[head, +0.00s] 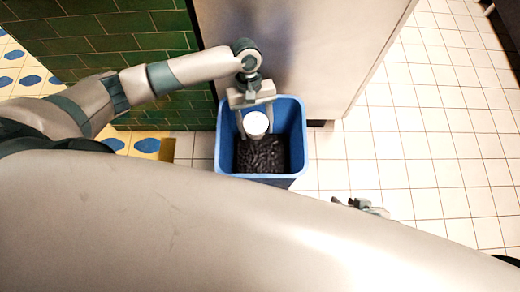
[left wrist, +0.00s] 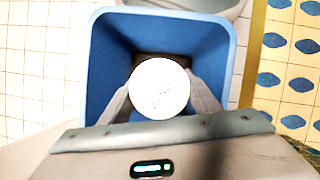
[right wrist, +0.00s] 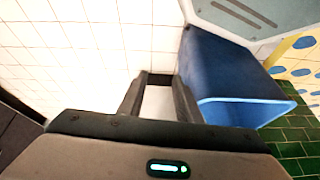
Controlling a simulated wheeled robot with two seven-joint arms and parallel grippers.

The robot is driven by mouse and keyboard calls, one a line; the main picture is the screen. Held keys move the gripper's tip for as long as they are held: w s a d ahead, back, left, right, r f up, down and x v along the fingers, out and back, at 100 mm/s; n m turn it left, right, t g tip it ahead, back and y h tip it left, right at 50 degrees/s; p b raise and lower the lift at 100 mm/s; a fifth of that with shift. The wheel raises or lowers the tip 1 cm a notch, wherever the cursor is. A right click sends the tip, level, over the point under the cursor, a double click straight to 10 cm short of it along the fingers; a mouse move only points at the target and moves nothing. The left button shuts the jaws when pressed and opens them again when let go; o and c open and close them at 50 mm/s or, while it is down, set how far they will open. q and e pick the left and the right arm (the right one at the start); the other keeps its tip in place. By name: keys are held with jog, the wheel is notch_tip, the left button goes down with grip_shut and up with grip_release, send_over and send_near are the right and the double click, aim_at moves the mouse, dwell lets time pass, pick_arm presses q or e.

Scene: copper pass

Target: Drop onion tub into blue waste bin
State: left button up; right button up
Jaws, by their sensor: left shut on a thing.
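The onion tub is a white round tub (head: 256,124) held upright inside the mouth of the blue waste bin (head: 228,140). My left gripper (head: 256,117) reaches down over the bin with its fingers on either side of the tub, shut on it. In the left wrist view the tub's pale round top (left wrist: 160,88) sits between the fingers, with the bin's blue walls (left wrist: 110,70) around it. My right gripper (right wrist: 158,92) is empty with its fingers apart, beside the bin (right wrist: 225,75); part of it shows in the head view (head: 365,206).
Dark lumpy contents (head: 262,157) lie in the bottom of the bin. A pale cabinet or panel (head: 310,50) stands right behind the bin, with a green tiled wall (head: 130,45) to its left. White tiled floor (head: 430,130) on the right is clear.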

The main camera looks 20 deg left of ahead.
pick_arm(q)
jog(key=o, duration=1.3)
jog(key=shift+c, duration=0.2)
jog(key=shift+r, duration=0.1)
jog(key=p+v, duration=0.2)
jog(key=v, duration=1.5)
jog(key=shift+p, duration=0.3)
pick_arm(e)
jog(key=s+d, duration=0.1)
jog(key=d+g+h, duration=0.1)
jog(key=s+d+g, duration=0.1)
jog(key=shift+s+d, duration=0.3)
pick_arm(q)
jog(key=shift+r, duration=0.15)
pick_arm(e)
jog(key=shift+w+a+r, duration=0.1)
jog(key=shift+w+r, duration=0.05)
jog(key=shift+r, duration=0.1)
